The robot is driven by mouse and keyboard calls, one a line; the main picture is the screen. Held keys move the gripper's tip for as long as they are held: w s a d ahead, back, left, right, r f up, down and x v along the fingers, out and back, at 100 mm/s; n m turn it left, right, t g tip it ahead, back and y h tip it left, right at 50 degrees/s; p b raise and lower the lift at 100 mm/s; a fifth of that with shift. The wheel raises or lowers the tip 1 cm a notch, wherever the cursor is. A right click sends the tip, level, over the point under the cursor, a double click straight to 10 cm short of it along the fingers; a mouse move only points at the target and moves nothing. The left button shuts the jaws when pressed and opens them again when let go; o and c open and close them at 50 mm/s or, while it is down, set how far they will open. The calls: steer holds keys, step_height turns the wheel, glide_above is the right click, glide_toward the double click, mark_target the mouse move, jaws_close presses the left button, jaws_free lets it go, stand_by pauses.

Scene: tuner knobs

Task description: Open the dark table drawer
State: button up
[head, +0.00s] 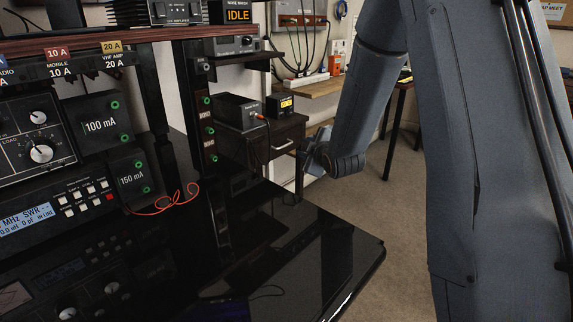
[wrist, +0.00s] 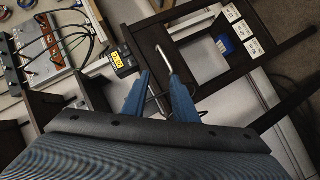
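The dark table (head: 298,121) stands at the back of the head view, with its drawer front (head: 272,148) below the top. The drawer looks shut. Its silver bar handle (head: 285,146) also shows in the wrist view (wrist: 166,44). My gripper (head: 308,158) is to the right of the drawer front in the head view, its fingertips hard to make out. In the wrist view my gripper (wrist: 160,76) is open, with two blue fingers pointing at the handle. The handle's near end lies close to the right fingertip; whether it is between the fingers I cannot tell.
A box with a yellow display (head: 284,105) stands on the dark table. A glossy black bench (head: 300,245) fills the foreground. Open floor (head: 395,215) lies to the right.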

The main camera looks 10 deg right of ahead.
steer(key=w+f+n+t+y+b, duration=0.35)
steer(key=w+f+n+b, duration=0.25)
steer(key=w+f+b, duration=0.4)
steer(key=t+b, duration=0.2)
steer(key=b, duration=0.3)
glide_toward(287, 148)
steer(key=shift+w+a+r, duration=1.35)
steer(key=shift+a+r, duration=0.45)
steer(key=shift+r, duration=0.85)
steer(key=shift+n+g+h, duration=0.25)
steer(key=shift+n, duration=0.05)
jaws_close()
